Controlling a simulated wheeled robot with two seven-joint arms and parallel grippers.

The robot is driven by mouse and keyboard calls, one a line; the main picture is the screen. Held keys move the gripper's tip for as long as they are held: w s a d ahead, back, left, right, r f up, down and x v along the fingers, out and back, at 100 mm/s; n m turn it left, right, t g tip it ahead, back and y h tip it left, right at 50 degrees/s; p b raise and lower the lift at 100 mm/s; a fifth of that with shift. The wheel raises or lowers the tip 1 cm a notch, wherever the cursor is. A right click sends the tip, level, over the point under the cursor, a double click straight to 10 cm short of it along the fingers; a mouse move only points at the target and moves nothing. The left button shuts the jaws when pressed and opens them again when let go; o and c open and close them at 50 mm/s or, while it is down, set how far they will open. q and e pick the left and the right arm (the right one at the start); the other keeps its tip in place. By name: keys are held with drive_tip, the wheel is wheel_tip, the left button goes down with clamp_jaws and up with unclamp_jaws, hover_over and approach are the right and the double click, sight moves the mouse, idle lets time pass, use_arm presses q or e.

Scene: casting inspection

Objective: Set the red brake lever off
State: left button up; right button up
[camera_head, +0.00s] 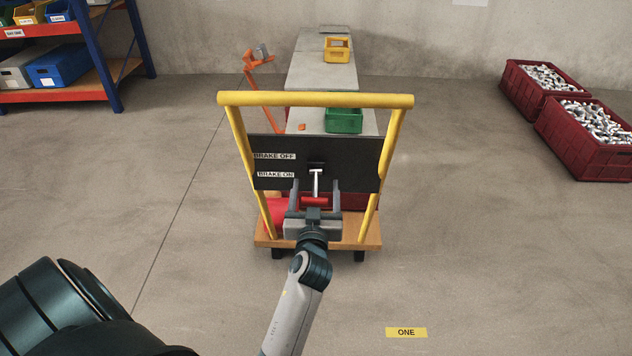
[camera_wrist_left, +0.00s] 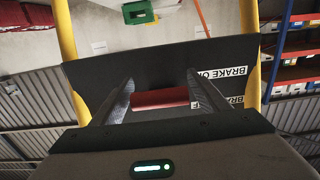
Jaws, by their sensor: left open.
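The red brake lever (camera_head: 314,201) shows as a red cross handle on a pale stem, in front of the cart's dark panel (camera_head: 350,157). Its stem is near the height of the "BRAKE ON" label (camera_head: 276,175), below the "BRAKE OFF" label (camera_head: 274,156). My left gripper (camera_head: 316,186) is open, with one finger on each side of the handle. In the left wrist view the red handle (camera_wrist_left: 160,98) lies between the spread fingers (camera_wrist_left: 160,82); whether they touch it I cannot tell. My right gripper is not in view.
The cart has a yellow push frame (camera_head: 315,99) and a wooden deck (camera_head: 372,232). Behind it are grey tables with a green bin (camera_head: 344,121) and a yellow bin (camera_head: 337,51). Red crates of castings (camera_head: 575,155) stand at right, shelves (camera_head: 110,70) at left. Floor beside the cart is clear.

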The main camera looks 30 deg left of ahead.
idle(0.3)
use_arm(q)
drive_tip(key=c, duration=1.5)
drive_tip(key=shift+r, duration=0.1)
